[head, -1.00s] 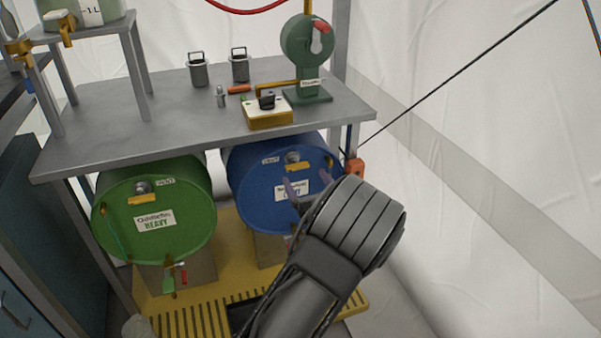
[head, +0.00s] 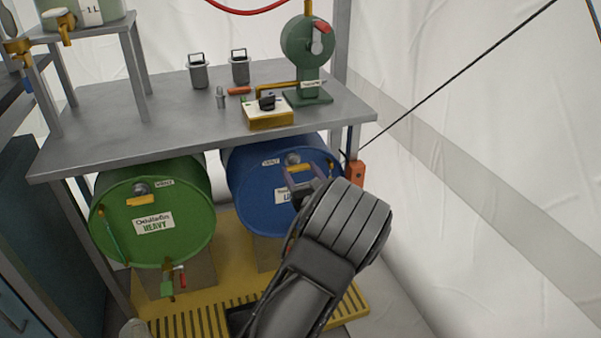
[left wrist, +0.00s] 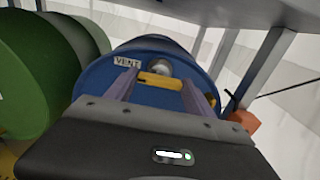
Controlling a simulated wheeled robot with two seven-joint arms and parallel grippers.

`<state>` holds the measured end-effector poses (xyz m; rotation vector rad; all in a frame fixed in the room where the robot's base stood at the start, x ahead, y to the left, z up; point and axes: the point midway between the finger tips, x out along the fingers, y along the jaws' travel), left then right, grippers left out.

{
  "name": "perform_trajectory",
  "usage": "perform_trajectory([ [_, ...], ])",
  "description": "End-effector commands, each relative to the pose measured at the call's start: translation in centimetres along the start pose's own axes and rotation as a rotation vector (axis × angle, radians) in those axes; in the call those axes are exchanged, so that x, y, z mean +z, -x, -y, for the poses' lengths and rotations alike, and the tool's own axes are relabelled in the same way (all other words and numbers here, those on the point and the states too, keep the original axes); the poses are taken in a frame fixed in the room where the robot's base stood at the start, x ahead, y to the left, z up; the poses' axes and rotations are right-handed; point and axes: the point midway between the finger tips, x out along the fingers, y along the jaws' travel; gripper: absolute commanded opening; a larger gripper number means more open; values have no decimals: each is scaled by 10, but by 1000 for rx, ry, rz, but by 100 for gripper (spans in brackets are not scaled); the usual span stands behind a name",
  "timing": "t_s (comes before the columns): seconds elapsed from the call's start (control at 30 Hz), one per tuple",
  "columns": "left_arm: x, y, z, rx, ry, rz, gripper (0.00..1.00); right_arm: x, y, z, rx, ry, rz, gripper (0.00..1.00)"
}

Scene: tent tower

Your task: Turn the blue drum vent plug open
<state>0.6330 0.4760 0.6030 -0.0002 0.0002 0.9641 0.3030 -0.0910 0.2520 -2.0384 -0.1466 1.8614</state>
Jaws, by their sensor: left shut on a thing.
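The blue drum (head: 250,185) lies on its side under the grey bench, its round end facing me. Its vent plug, a grey knob with a yellow bar handle (head: 299,168), sits near the top of that end beside a VENT label (head: 271,162). In the left wrist view the yellow handle (left wrist: 160,80) lies roughly level between my fingers. My left gripper (head: 301,173) is shut on the handle, one finger at each end; it also shows in the left wrist view (left wrist: 158,88). My forearm and wrist hide the drum's lower right. My right gripper is not in view.
A green drum (head: 185,205) with a similar plug lies to the left. The bench top (head: 180,110) overhangs both drums closely. An orange box (head: 355,173) hangs by the right bench leg. A yellow slatted platform (head: 210,295) lies below.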

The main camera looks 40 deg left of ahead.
Motion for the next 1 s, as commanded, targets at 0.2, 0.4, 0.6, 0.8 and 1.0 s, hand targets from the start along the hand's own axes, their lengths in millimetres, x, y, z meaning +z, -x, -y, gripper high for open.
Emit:
perform_trajectory([
  [0.2,0,0,0,0,0,0,39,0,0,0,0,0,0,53],
  [0.4,0,0,0,0,0,0,23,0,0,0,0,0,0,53],
  [0.6,0,0,0,0,5,0,21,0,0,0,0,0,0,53],
  [0.8,-1,0,0,0,43,-1,21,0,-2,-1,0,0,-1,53],
  [1.0,-1,0,-1,1,136,0,21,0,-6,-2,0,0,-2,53],
])
